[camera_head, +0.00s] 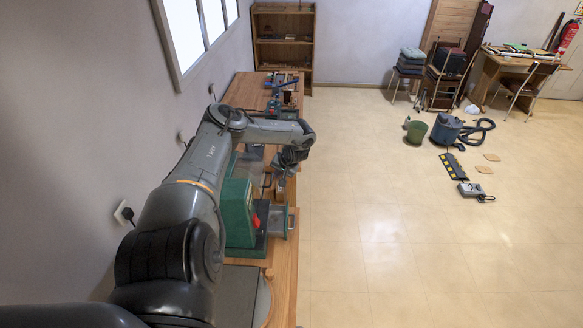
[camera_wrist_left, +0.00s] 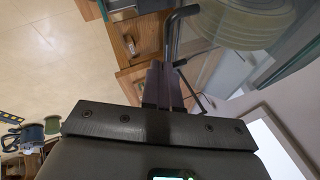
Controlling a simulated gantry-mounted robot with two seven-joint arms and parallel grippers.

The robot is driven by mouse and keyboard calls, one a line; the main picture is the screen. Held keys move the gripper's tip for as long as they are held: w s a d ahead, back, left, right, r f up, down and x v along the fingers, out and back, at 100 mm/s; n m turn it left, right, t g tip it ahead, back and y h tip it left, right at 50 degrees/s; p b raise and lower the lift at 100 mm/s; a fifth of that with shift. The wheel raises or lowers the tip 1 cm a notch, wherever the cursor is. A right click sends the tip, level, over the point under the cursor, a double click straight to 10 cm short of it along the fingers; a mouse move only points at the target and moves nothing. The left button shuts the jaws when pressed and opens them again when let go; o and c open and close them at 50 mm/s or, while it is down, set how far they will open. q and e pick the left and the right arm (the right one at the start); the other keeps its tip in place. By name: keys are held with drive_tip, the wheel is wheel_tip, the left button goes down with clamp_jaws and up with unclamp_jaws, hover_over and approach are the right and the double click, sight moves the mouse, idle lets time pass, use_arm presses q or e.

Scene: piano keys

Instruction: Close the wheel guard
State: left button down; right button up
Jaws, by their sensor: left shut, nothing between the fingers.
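A green bench machine (camera_head: 238,208) with a red part on its front stands on the wooden workbench, partly hidden behind my left arm. In the left wrist view a round pale wheel (camera_wrist_left: 222,28) shows at the top, with a clear guard panel (camera_wrist_left: 292,38) near it. A dark bent rod (camera_wrist_left: 172,38) runs down close to my fingers. My left gripper (camera_head: 281,178) is at the far end of the machine. Its fingers (camera_wrist_left: 160,82) are shut and empty beside the rod; I cannot tell whether they touch it. My right gripper is out of view.
The workbench (camera_head: 283,277) runs along the left wall, with small tools at its far end. A shelf (camera_head: 283,45) stands at the back. The floor right of the bench is open, with a vacuum (camera_head: 446,129) and green bucket (camera_head: 416,132) farther off.

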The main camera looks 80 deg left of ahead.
use_arm(q)
drive_tip(key=shift+s+f, duration=0.25)
drive_tip(key=shift+f, duration=0.85)
drive_tip(key=shift+f, duration=0.2)
